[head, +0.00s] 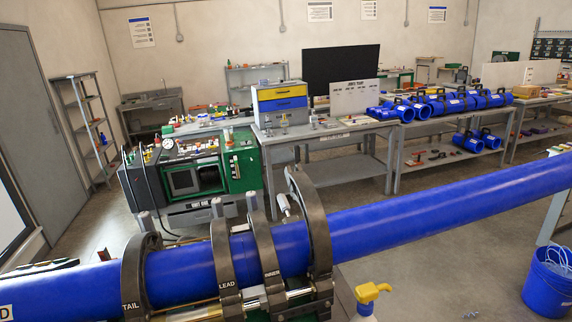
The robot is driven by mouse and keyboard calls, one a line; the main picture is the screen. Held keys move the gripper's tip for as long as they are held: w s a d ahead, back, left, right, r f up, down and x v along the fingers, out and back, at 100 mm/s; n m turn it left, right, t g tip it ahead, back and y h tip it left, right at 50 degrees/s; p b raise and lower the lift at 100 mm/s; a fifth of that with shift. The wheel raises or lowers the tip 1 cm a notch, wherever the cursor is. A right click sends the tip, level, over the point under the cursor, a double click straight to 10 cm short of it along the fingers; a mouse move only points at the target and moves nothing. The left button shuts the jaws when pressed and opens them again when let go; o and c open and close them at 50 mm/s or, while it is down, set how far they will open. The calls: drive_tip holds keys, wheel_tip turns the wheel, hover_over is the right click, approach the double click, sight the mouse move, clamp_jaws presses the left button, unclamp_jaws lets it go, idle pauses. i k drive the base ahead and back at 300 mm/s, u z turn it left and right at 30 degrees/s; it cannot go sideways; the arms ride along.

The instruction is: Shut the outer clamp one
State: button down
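A row of dark clamp rings sits around the long blue pipe (420,204) on the cart. From left they are the ring labelled TAIL (132,275), the ring labelled LEAD (222,262), the ring labelled INNER (266,250), and the rightmost ring, the outer clamp (318,232), with no label readable. The outer clamp's curved arm rises higher above the pipe than the other rings, and its upper end stands clear of the pipe. A pale cylindrical handle (283,204) is beside it. My gripper is not in view.
A spray bottle with a yellow head (371,292) stands in front of the pipe, right of the clamps. A green machine (242,165) stands behind the clamps. A blue bucket (548,284) is on the floor at right. Workbenches line the back; floor between is open.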

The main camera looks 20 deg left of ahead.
sight(302, 188)
drive_tip(key=u, duration=0.1)
drive_tip(key=i, duration=1)
drive_tip(key=z, duration=0.1)
